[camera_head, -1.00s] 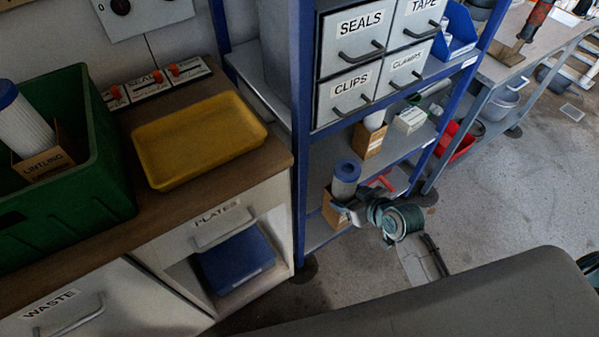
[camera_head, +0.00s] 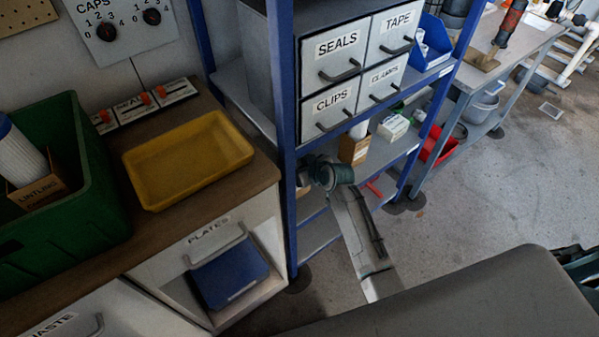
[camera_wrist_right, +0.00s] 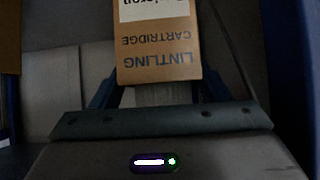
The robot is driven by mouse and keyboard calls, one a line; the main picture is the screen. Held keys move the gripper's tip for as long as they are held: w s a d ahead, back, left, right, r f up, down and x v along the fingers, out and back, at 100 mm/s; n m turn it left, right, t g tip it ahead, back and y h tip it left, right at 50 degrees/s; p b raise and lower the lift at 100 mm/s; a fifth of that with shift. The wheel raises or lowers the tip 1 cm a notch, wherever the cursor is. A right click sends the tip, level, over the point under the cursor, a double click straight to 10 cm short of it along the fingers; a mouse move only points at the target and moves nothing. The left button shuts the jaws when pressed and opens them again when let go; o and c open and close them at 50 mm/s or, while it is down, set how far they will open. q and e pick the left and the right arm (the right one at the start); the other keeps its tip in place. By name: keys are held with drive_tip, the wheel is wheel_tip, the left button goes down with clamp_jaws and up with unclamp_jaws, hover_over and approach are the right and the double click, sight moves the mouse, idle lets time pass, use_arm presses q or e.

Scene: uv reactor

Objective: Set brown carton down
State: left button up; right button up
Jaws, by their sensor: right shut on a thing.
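A brown carton (camera_wrist_right: 158,68) lettered LINTLING CARTRIDGE sits between the fingers of my right gripper (camera_wrist_right: 158,92) in the right wrist view. The gripper is shut on it. In the head view my right wrist reaches in at the blue shelf rack (camera_head: 285,140), below the CLIPS drawer. Only a small brown patch of the held carton (camera_head: 303,191) shows there, beside the blue post; the fingers are hidden. I cannot tell whether the carton touches a surface. My left gripper is not in view.
Another brown carton (camera_head: 353,149) stands on the rack's shelf near a white box (camera_head: 392,127). On the wooden counter (camera_head: 175,222) are a yellow tray (camera_head: 188,158) and a green crate (camera_head: 80,185) holding a LINTLING carton (camera_head: 38,193) and white cartridge. The open PLATES compartment holds a blue item (camera_head: 230,277).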

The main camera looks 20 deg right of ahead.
drive_tip(key=shift+w+f, duration=0.1)
drive_tip(key=shift+f, duration=1.6)
drive_tip(key=o, duration=1.2)
drive_tip(key=shift+f, duration=0.15)
drive_tip(key=v, duration=1.2)
